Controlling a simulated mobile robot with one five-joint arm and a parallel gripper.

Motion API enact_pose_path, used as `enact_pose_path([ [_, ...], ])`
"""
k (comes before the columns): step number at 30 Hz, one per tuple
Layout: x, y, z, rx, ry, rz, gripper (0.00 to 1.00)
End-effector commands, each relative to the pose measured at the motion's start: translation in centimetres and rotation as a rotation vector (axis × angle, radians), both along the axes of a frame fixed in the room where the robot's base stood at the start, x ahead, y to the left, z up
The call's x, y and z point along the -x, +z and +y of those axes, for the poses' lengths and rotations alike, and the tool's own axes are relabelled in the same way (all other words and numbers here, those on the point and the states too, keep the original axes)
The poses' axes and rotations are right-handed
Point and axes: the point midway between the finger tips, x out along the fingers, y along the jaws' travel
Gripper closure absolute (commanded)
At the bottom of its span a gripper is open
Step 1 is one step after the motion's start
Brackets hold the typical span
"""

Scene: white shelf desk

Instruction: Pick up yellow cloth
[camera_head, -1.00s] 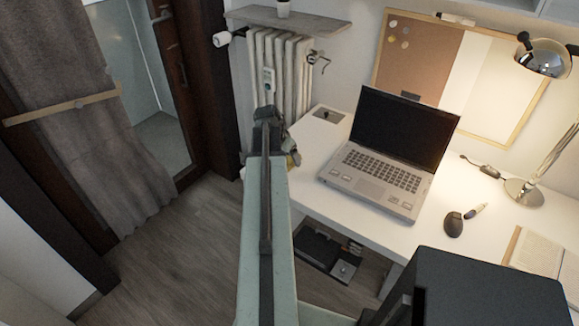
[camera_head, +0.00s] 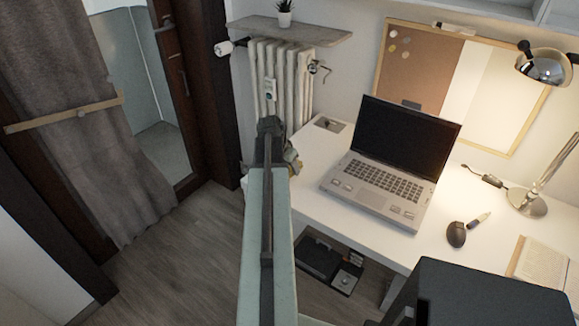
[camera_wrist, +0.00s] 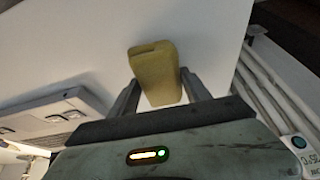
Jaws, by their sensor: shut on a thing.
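The yellow cloth (camera_wrist: 158,74) is a folded, block-like piece held between the two fingers of my gripper (camera_wrist: 160,92) in the wrist view. The fingers press on its left and right sides. In the head view a small part of the cloth (camera_head: 296,163) shows at the right of my gripper (camera_head: 272,140), beside the desk's left corner. My arm hides most of the cloth and the fingers there.
The white desk (camera_head: 310,200) carries an open laptop (camera_head: 385,165), a dark mouse (camera_head: 456,234), a lamp (camera_head: 528,200) and an open book (camera_head: 540,262). A white radiator (camera_head: 282,85) stands behind my gripper. A grey curtain (camera_head: 95,120) hangs at left.

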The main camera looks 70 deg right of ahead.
Motion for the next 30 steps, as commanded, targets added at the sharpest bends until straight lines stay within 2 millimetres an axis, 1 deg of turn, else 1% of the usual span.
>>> enact_pose_path([
  [1, 0.0, 1.5, 0.0, 0.0, 0.0, 0.0, 0.91],
  [9, 0.0, 7.3, 0.0, 0.0, 0.0, 0.0, 0.91],
  [12, 0.0, 8.8, 0.0, 0.0, -0.001, 0.0, 0.91],
  [15, 0.1, 9.3, 0.0, 0.0, -0.001, 0.0, 0.91],
  [22, 0.1, 9.0, 0.0, 0.0, -0.001, 0.0, 0.91],
  [23, 0.1, 9.0, 0.0, 0.0, -0.001, 0.0, 0.5],
  [24, 0.1, 8.9, 0.0, 0.0, -0.001, 0.0, 0.61],
  [26, 0.1, 8.9, 0.0, 0.0, -0.001, 0.001, 0.76],
  [28, 0.1, 9.2, 0.0, 0.0, -0.001, 0.001, 0.76],
  [30, 0.1, 10.3, 0.0, 0.0, -0.001, 0.001, 0.76],
])
